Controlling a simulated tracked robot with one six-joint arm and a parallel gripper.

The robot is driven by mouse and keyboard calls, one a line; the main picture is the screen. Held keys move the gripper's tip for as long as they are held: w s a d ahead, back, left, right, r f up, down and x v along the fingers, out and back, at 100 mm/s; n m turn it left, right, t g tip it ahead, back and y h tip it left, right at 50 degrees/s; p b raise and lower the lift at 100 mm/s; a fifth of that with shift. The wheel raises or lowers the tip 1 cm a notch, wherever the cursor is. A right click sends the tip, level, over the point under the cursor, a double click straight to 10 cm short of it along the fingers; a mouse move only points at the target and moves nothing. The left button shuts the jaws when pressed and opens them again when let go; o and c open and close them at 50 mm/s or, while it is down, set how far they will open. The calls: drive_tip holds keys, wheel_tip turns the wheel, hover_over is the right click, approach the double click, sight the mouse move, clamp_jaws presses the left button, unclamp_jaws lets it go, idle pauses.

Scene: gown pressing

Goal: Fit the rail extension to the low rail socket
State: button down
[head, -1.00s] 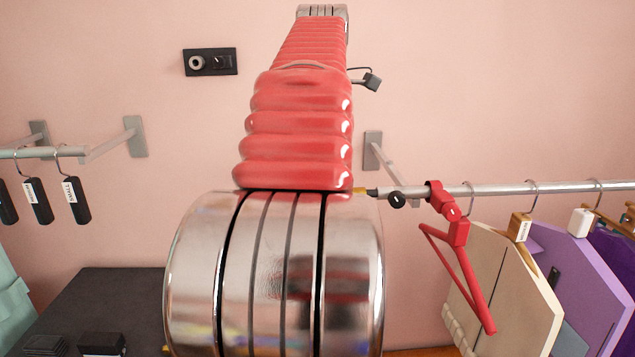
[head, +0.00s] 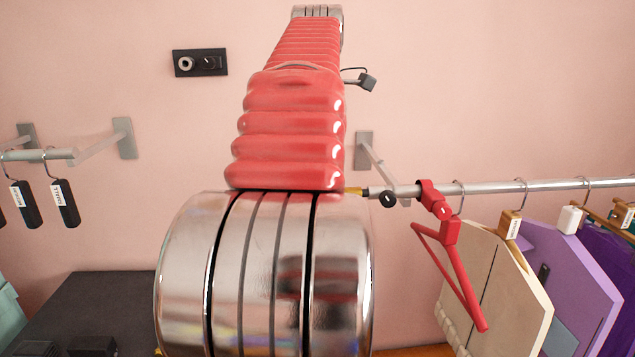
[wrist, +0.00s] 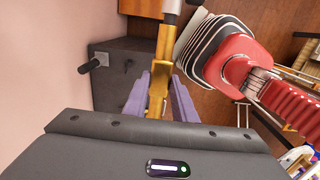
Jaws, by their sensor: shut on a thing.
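A brass-coloured bar, which looks like the rail extension (wrist: 161,75), is gripped between the grey-purple fingers of my gripper (wrist: 160,98). Its far end meets or overlaps a silver rod at the top of the wrist view; I cannot tell whether they are joined. In the head view a short yellow piece (head: 353,191) with a dark tip shows right of my red arm, at the left end of the silver rail (head: 480,188). A black knob (head: 387,199) sits by that end. My arm hides the gripper in the head view, and I cannot make out the socket opening.
A red hanger (head: 450,250) hangs near the rail's left end, with cream (head: 495,285) and purple (head: 570,270) garments to its right. Another rail (head: 40,155) with dark tags is at left. A dark table (head: 100,300) stands lower left. A wall bracket (head: 364,150) is behind.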

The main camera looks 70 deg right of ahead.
drive_tip(key=shift+s+d, duration=0.25)
drive_tip(key=shift+s, duration=0.25)
idle(0.3)
drive_tip(key=c, duration=1.4)
unclamp_jaws()
